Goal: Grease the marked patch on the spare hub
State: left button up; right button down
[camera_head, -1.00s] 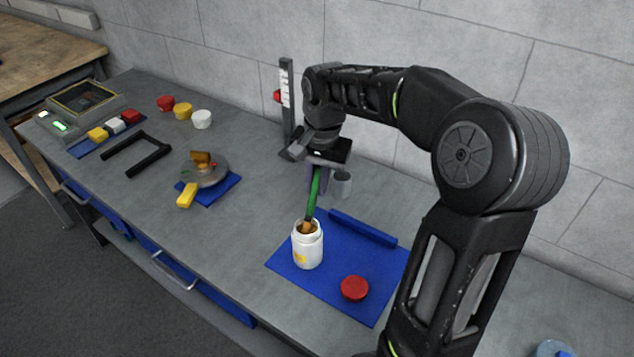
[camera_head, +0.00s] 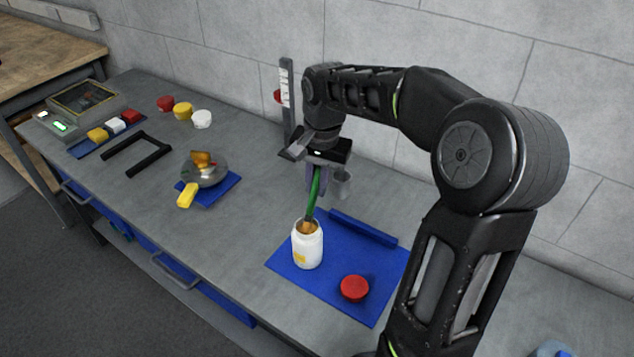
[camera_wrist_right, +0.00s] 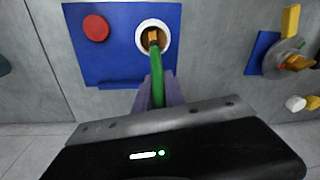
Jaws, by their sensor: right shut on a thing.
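My right gripper (camera_head: 317,180) is shut on the green handle of a brush (camera_head: 313,190). The brush points down, its brown tip in the mouth of an open white jar (camera_head: 308,246) with a yellow label. The jar stands on a blue mat (camera_head: 340,285). In the right wrist view, the brush (camera_wrist_right: 156,72) enters the jar's round mouth (camera_wrist_right: 140,38); how deep the tip sits is hard to tell. My left gripper is not in view.
A red lid (camera_head: 354,288) lies on the mat right of the jar. A blue bar (camera_head: 362,228) edges the mat. A grey cup (camera_head: 341,184) and an upright stand (camera_head: 288,100) are behind the gripper. A black frame (camera_head: 135,154) and several coloured caps lie left. Bench between the mats is clear.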

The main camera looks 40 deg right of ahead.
jog(key=shift+r+p, duration=2.6)
jog(key=shift+r, duration=0.9)
jog(key=shift+w+n, duration=0.1)
jog(key=shift+n, duration=0.2)
jog(key=shift+w+d+n, duration=0.15)
jog(key=shift+w+n, duration=0.2)
jog(key=shift+n, duration=0.25)
jog(key=w+a+f+n+b, duration=0.2)
jog(key=a+f+n, duration=0.3)
jog(key=a, duration=0.5)
jog(key=w+a+f+n+y+b, duration=0.1)
jog(key=w+a+f+n+b, duration=0.1)
jog(key=w+a+f+n, duration=0.3)
jog(key=a+f, duration=0.4)
jog(key=a, duration=0.1)
jog(key=shift+w+a+g+b, duration=0.25)
jog(key=shift+a+g+b, duration=0.05)
jog(key=shift+a, duration=0.1)
